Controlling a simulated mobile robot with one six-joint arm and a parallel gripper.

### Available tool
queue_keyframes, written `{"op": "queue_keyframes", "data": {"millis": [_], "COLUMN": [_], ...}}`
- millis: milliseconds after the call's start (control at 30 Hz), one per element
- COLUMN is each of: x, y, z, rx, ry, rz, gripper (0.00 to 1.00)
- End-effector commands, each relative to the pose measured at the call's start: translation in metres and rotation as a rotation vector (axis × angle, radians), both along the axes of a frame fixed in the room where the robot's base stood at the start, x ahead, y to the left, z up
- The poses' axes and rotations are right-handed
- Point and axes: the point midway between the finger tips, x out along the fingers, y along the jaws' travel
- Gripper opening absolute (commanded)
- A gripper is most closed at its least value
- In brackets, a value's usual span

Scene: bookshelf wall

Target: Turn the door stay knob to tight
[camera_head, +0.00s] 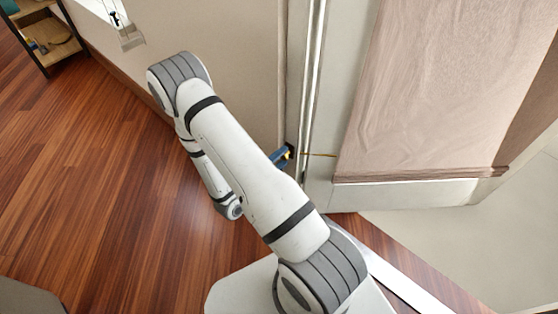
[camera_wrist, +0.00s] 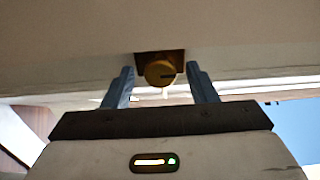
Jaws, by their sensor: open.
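The door stay knob (camera_wrist: 160,72) is a round yellow knob on a dark brownish mount, in the upper middle of the wrist view. A dark mark on its face points to the right. My gripper (camera_wrist: 160,67) is open, with one blue-grey finger on each side of the knob and a visible gap on both sides. In the head view my gripper (camera_head: 281,157) shows only as a small blue patch beside the door edge; my arm hides most of it. A bit of yellow shows beside it there. A thin brass-coloured rod (camera_head: 319,155) runs right from that spot.
A pale door or panel edge (camera_head: 312,90) stands upright beside my gripper. A pinkish-brown panel (camera_head: 430,90) lies to the right. The wooden floor (camera_head: 80,180) at left is open. A small shelf (camera_head: 47,38) stands in the far left corner.

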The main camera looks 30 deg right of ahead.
Motion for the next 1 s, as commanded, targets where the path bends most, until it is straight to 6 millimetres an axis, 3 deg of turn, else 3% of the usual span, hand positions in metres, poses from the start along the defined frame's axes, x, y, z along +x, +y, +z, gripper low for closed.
{"op": "queue_keyframes", "data": {"millis": [267,800,1000], "x": [0.0005,0.0004,0.0004], "y": [-0.0007,-0.0003,-0.0002], "z": [0.0002,0.0,0.0012], "rx": [0.0,0.0,0.025], "ry": [0.0,0.0,-0.067], "rz": [0.001,0.001,0.002], "gripper": [0.51,0.08,0.08]}}
